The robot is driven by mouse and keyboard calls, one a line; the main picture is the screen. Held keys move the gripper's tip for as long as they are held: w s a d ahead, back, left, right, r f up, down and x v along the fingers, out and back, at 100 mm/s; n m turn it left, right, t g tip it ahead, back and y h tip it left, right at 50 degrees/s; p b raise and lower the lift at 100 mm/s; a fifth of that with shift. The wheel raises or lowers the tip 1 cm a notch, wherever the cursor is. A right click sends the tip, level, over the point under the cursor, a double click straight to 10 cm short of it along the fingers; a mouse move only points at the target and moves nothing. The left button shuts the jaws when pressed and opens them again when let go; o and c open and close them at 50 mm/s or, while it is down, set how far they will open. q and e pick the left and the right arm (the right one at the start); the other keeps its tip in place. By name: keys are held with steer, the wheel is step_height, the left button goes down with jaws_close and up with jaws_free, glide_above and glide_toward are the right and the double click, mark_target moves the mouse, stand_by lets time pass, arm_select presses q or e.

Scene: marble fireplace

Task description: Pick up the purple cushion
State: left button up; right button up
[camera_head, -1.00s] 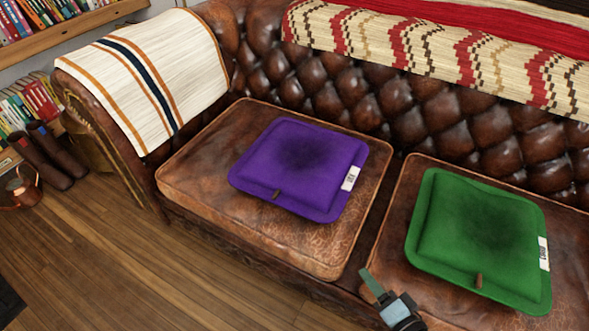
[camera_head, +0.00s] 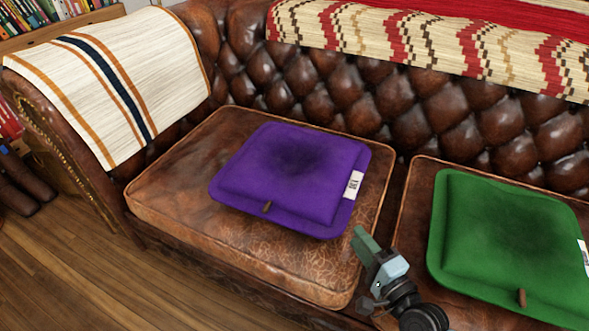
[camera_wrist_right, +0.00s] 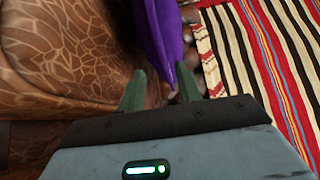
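The purple cushion (camera_head: 290,175) lies flat on the left seat of the brown leather sofa. It has a white tag on its right edge and a small brown tab at the front. My right gripper (camera_head: 362,240) is just off the cushion's front right corner, above the seat edge. In the right wrist view, its two green fingers (camera_wrist_right: 160,72) are apart, and the purple cushion (camera_wrist_right: 162,30) shows beyond and partly between them. I cannot tell whether they touch it. My left gripper is not in view.
A green cushion (camera_head: 510,235) lies on the right seat, close to my right gripper. The tufted backrest (camera_head: 340,95) has a striped blanket (camera_head: 430,45) over it. A white striped throw (camera_head: 120,75) covers the left armrest. Wooden floor (camera_head: 90,270) is clear in front.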

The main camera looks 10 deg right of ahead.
mark_target(345, 221)
steer(key=shift+b+x, duration=0.55)
steer(key=shift+x, duration=2.6)
steer(key=shift+a+r, duration=0.1)
steer(key=shift+r, duration=0.1)
jaws_close()
steer(key=shift+r, duration=0.15)
